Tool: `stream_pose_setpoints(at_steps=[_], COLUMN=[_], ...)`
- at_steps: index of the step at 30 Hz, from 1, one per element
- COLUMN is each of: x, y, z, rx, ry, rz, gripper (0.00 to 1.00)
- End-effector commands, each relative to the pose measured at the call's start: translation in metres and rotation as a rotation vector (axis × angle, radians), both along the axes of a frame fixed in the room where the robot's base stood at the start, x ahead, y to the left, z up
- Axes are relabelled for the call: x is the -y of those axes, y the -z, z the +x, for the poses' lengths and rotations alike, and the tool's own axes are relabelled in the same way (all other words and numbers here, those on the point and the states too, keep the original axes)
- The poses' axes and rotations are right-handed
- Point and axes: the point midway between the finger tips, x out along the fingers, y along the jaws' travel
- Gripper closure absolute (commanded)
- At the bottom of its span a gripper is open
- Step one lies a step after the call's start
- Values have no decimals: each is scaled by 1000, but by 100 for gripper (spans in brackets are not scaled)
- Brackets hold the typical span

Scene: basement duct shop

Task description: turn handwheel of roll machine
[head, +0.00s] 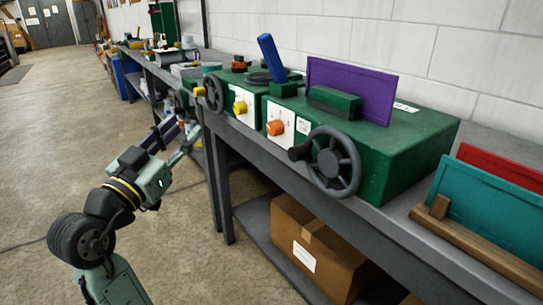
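Two green box-shaped machines stand side by side on the grey bench. The nearer machine (410,150) has a dark spoked handwheel (335,162) with a side grip on its front, and an orange knob (275,128). The farther machine (250,100) has a smaller-looking dark handwheel (214,93) and a yellow knob (240,107). Their labels are too small to read, so I cannot tell which is the roll machine. My gripper (186,134) is at the bench's front edge, below and left of the farther handwheel, apart from the nearer one. Its fingers are too small to read.
A blue lever (271,58) rises between the machines. A purple panel (350,90) stands on the nearer one. Teal (485,210) and red panels sit in a wooden rack at right. A cardboard box (310,250) is on the lower shelf. The floor (60,130) at left is clear.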

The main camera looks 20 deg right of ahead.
Motion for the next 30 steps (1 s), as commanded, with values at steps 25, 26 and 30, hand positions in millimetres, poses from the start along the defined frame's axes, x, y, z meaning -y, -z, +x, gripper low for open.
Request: stream_pose_setpoints(at_steps=[25, 26, 30], x=[207, 210, 222], y=[64, 64, 65], z=[-28, -27, -22], rx=[-105, -106, -106], ry=[560, 561, 560], rz=[231, 231, 230], gripper=[64, 64, 64])
